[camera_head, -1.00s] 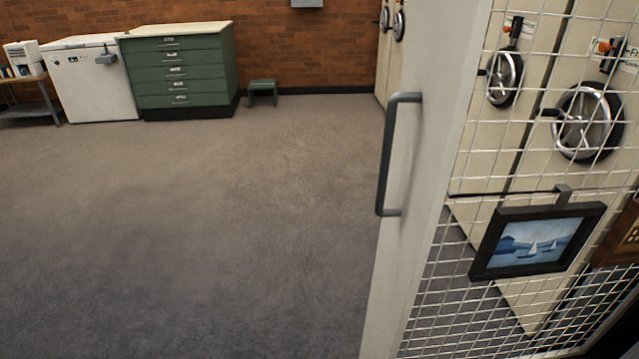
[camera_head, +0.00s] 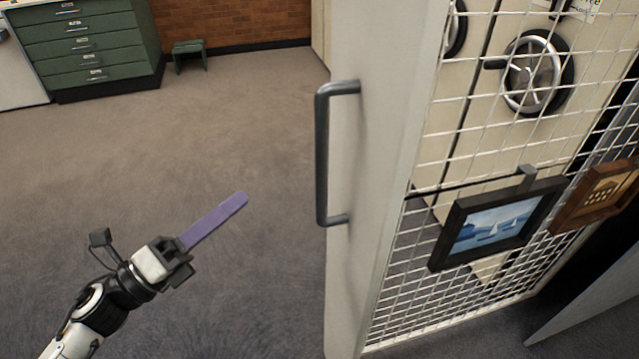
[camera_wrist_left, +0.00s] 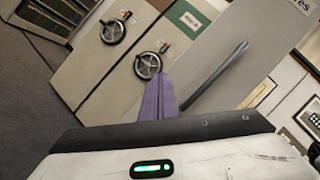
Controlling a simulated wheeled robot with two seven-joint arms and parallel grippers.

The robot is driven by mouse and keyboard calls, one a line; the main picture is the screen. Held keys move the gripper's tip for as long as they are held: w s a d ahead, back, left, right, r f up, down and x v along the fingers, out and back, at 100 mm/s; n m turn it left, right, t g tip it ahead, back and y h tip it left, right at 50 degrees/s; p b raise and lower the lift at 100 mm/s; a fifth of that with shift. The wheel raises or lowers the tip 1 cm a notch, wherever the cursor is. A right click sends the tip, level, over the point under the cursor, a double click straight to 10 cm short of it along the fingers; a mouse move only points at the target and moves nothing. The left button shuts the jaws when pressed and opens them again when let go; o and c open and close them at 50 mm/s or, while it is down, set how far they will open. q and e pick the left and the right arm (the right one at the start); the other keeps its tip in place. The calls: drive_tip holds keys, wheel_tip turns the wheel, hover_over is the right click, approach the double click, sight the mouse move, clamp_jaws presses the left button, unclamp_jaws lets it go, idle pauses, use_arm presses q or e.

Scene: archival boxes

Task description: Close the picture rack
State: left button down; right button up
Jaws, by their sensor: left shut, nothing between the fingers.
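The picture rack is a white-framed wire mesh panel (camera_head: 388,150) at the right of the head view, standing out into the room. A dark grey bar handle (camera_head: 322,155) is fixed upright to its end face. A framed sailboat picture (camera_head: 497,226) and a brown-framed picture (camera_head: 600,195) hang on the mesh. My left gripper (camera_head: 238,199) has long purple fingers, shut and empty, over the carpet to the left of the handle and apart from it. In the left wrist view the purple fingers (camera_wrist_left: 158,97) point towards the rack, with the handle (camera_wrist_left: 213,76) just right of them. My right gripper is not seen.
Tall cream cabinets with handwheels (camera_head: 537,73) stand behind the mesh. A green drawer cabinet (camera_head: 85,45) and a small green stool (camera_head: 188,54) stand along the brick wall. The carpet (camera_head: 150,150) left of the rack is clear.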

use_arm(q)
wheel_tip(320, 180, up, 3)
drive_tip(key=s+d+m+g+h, duration=0.1)
drive_tip(key=s+m+g+h, duration=0.15)
drive_tip(key=m+g, duration=0.65)
drive_tip(key=m+p, duration=0.4)
drive_tip(key=m, duration=0.3)
approach(342, 188)
drive_tip(key=shift+y, duration=0.25)
drive_tip(key=x, duration=0.5)
drive_tip(key=shift+d+r, duration=0.1)
drive_tip(key=shift+r, duration=0.2)
drive_tip(key=shift+w+d+f+p, duration=0.15)
drive_tip(key=shift+d+p, duration=0.15)
drive_tip(key=shift+d, duration=0.3)
